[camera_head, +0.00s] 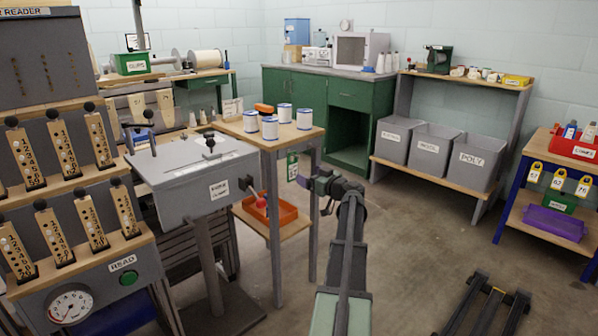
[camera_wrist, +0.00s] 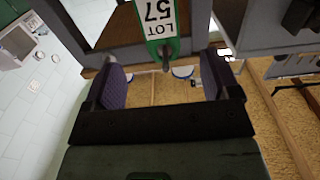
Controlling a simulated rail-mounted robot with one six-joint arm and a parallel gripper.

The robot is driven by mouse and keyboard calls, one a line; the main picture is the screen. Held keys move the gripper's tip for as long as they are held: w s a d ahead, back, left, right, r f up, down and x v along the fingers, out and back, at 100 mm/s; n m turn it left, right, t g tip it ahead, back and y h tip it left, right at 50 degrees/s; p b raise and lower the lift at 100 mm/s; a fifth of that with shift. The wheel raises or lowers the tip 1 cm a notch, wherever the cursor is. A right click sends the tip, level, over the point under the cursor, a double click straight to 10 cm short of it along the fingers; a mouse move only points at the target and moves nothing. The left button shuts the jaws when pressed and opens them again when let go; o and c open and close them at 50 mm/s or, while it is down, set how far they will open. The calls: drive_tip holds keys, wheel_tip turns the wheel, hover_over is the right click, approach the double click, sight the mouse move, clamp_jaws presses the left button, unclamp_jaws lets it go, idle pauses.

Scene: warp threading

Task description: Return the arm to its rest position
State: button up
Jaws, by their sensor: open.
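My gripper (camera_head: 310,182) is at the end of my arm, which reaches up from the bottom of the head view to beside the wooden-topped stand. In the wrist view the two purple-padded fingers of my gripper (camera_wrist: 164,80) are spread apart with nothing clamped between them. A green and white tag (camera_wrist: 160,25) reading "LOT 57" shows just beyond the gap between the fingers. A green tag (camera_head: 292,165) also shows beside the stand in the head view, just left of my gripper. I cannot tell whether the fingers touch the tag.
The wooden stand (camera_head: 262,136) carries several white and blue spools, with a red-orange bin (camera_head: 268,209) on its lower shelf. A grey box (camera_head: 195,180) on a post stands to its left. Grey bins (camera_head: 470,158) line the back right. The floor (camera_head: 420,225) right of my arm is largely clear.

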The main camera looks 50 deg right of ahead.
drive_tip(key=shift+s+a, duration=0.15)
drive_tip(key=shift+s, duration=0.65)
